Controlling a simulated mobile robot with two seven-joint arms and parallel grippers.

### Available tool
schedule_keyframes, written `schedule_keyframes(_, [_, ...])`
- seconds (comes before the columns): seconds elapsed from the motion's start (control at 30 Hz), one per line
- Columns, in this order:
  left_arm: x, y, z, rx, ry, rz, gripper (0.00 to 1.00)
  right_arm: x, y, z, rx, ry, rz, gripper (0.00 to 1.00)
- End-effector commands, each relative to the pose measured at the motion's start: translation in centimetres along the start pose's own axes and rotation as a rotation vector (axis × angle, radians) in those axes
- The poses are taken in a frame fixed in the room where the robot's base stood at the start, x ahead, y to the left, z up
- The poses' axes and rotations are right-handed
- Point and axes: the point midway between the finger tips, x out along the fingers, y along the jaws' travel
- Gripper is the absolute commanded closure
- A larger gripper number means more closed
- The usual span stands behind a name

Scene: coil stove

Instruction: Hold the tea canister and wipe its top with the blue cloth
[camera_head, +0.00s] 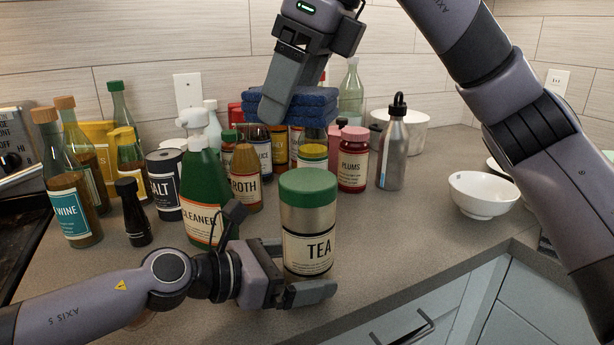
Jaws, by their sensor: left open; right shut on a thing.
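The tea canister (310,224), with a green lid and a "TEA" label, stands upright near the counter's front edge. My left gripper (300,272) is open at its lower part, one finger in front of the base and the other partly hidden behind. I cannot tell whether either finger touches it. The folded blue cloth (313,106) is in my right gripper (278,108), which is shut on it. The cloth is above and behind the canister, in front of the jars in the picture, and apart from the green lid. The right gripper's far finger is hidden.
The green cleaner bottle (206,190) stands close to the left of the canister. Several jars and bottles crowd behind, including the plums jar (353,160) and a metal bottle (394,150). A white bowl (484,194) is at right. Counter right of the canister is clear.

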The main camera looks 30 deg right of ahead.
Motion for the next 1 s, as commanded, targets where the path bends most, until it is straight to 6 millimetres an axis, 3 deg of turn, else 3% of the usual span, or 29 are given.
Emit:
schedule_keyframes(0.27, [-2.7,0.1,0.0,0.001,0.0,0.003,0.0,0.0,0.0,0.0,0.0,0.0,0.0,0.52])
schedule_keyframes(0.7, [-10.2,0.1,0.0,0.0,-0.001,0.003,0.0,0.0,0.0,0.0,0.0,0.0,0.0,0.52])
schedule_keyframes(1.0, [-12.0,0.0,0.0,0.0,0.001,0.001,0.0,0.0,0.0,0.0,0.0,0.0,0.0,0.52])
